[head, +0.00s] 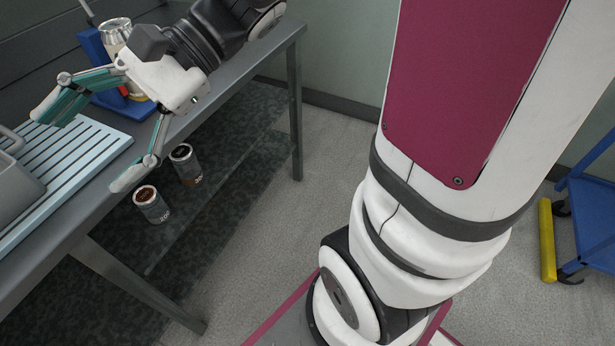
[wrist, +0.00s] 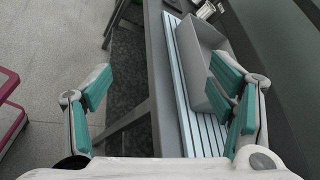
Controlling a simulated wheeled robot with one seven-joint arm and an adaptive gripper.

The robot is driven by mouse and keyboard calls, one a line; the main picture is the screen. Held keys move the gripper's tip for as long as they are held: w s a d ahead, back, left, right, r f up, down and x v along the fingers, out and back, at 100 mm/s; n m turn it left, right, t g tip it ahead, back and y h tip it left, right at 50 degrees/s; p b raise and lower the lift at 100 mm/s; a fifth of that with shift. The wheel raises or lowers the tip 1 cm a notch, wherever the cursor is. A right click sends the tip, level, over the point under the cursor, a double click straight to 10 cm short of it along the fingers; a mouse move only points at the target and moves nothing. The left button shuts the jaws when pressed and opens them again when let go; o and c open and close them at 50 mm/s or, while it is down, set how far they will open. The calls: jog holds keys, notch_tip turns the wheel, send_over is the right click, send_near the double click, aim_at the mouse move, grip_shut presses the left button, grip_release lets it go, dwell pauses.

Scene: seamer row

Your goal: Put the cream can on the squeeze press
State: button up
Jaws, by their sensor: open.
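The cream can (head: 115,32) shows in the head view at the upper left, behind my gripper, which hides its middle. It appears to stand upright on the blue squeeze press (head: 91,45), whose base shows below my gripper; the exact contact is hidden. My gripper (head: 82,150) is open and empty, in front of the can and apart from it, with its fingers spread over the bench's front edge. In the wrist view my gripper (wrist: 165,90) has nothing between its fingers. The can and press cannot be made out there.
A pale slatted rack (head: 101,143) lies on the grey bench (head: 218,82), with a grey bin (head: 15,190) on it. Two dark-topped cans (head: 186,164) (head: 151,204) stand on the lower shelf. A blue cart (head: 594,215) is at the right.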

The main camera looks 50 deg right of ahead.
jog(key=s+f+n+g+h, duration=0.2)
jog(key=s+n+h, duration=0.2)
jog(key=s, duration=0.5)
jog(key=s+d+f+n+t+h, duration=0.1)
jog(key=s+d+f+n+h, duration=0.2)
jog(key=s+d+n+h, duration=0.4)
jog(key=s+d+h, duration=0.2)
jog(key=d+h, duration=0.1)
jog(key=d, duration=0.5)
jog(key=shift+s+t, duration=0.25)
jog(key=shift+t, duration=0.05)
jog(key=shift+a, duration=0.1)
